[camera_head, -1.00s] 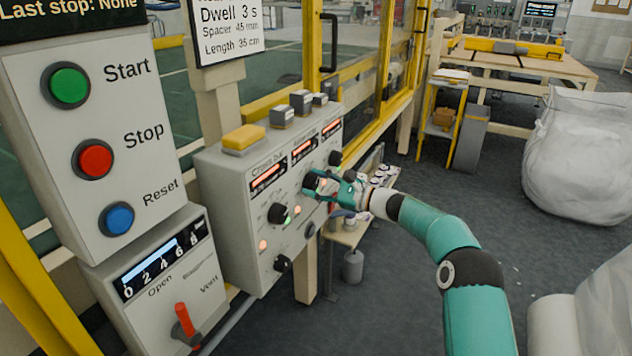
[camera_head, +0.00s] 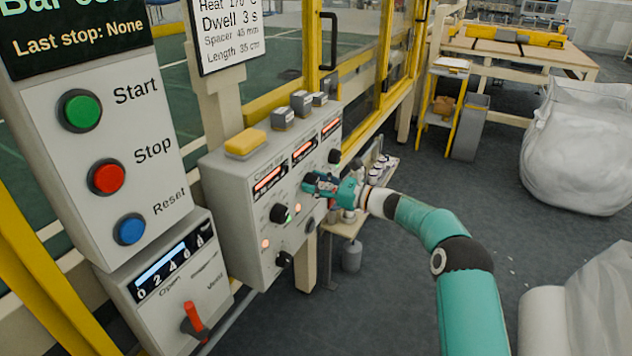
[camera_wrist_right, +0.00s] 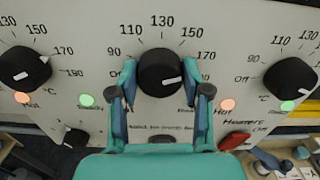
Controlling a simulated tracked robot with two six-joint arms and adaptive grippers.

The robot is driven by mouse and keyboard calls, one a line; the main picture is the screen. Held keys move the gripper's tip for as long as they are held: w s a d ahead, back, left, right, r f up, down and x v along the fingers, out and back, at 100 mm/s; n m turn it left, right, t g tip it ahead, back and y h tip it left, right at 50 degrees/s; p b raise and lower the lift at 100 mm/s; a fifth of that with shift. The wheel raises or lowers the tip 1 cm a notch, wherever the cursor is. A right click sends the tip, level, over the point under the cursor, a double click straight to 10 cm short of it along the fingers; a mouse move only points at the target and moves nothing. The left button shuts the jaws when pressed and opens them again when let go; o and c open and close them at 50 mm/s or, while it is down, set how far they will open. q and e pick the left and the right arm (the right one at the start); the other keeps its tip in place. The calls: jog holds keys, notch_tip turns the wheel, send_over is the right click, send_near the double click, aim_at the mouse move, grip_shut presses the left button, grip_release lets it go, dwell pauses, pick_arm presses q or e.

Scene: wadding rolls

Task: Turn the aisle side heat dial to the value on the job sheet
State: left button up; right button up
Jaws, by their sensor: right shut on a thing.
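My right gripper (camera_head: 316,184) is at the middle dial on the front of the grey control box (camera_head: 232,200). In the right wrist view its two fingers (camera_wrist_right: 160,78) are shut on the sides of the black middle dial (camera_wrist_right: 157,64). That dial's white pointer mark points right and slightly down, below the 170 label. I cannot read which dial is labelled aisle side. The job sheet (camera_head: 229,38) reads Heat 170 °C with its top cut off, Dwell 3 s, Spacer 45 mm, Length 35 cm. My left gripper is not in view.
Another dial shows on the left (camera_wrist_right: 24,68) and one on the right (camera_wrist_right: 290,78) of the wrist view. A panel with green Start (camera_head: 79,110), red Stop (camera_head: 106,177) and blue Reset (camera_head: 129,229) buttons stands left. A red lever (camera_head: 194,318) sits below.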

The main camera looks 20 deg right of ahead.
jog(key=o, duration=1.2)
jog(key=shift+c, duration=0.2)
jog(key=v, duration=1.2)
jog(key=shift+w, duration=0.1)
